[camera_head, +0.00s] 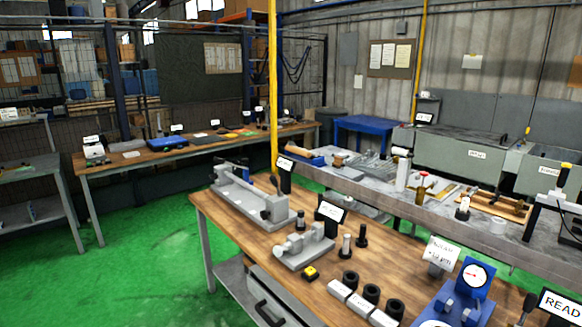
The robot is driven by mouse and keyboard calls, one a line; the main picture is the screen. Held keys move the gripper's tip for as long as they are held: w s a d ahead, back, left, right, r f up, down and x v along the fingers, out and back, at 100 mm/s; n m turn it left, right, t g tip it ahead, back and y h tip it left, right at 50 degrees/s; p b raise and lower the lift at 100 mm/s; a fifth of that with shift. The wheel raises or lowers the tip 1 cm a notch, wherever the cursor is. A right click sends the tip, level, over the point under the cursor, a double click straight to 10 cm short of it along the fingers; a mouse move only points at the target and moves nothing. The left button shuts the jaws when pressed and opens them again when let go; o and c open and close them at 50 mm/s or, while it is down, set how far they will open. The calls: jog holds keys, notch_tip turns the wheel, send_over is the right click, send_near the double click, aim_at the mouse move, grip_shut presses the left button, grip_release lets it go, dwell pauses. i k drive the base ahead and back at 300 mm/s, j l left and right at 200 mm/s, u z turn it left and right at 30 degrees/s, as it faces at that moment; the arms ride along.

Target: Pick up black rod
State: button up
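A wooden workbench (240,220) stands in front of me. On it, a small black upright rod-like piece (361,237) stands beside a metallic upright pin (345,247), just right of a grey fixture (304,247). Another dark upright piece (527,305) stands near the lower right edge, by the READ sign. I cannot tell for certain which of these is the black rod. My gripper is not in view.
A long grey fixture (249,201) lies at the bench's left end. Black rings (371,293) and white blocks (361,305) sit at the front, beside a blue dial gauge stand (474,280). A yellow post (273,90) rises behind. Green floor (120,270) is clear at left.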

aim_at(363, 227)
jog(key=i+j, duration=0.65)
jog(key=i+j+z, duration=0.15)
jog(key=z, duration=0.25)
jog(key=i+j+z, duration=0.15)
jog(key=z, duration=0.25)
jog(key=i+j+z, duration=0.1)
jog(key=j+z, duration=0.3)
jog(key=i+z, duration=0.1)
jog(key=z, duration=0.2)
jog(key=i+z, duration=0.1)
jog(key=z, duration=0.15)
jog(key=i+j, duration=0.15)
jog(key=i, duration=0.1)
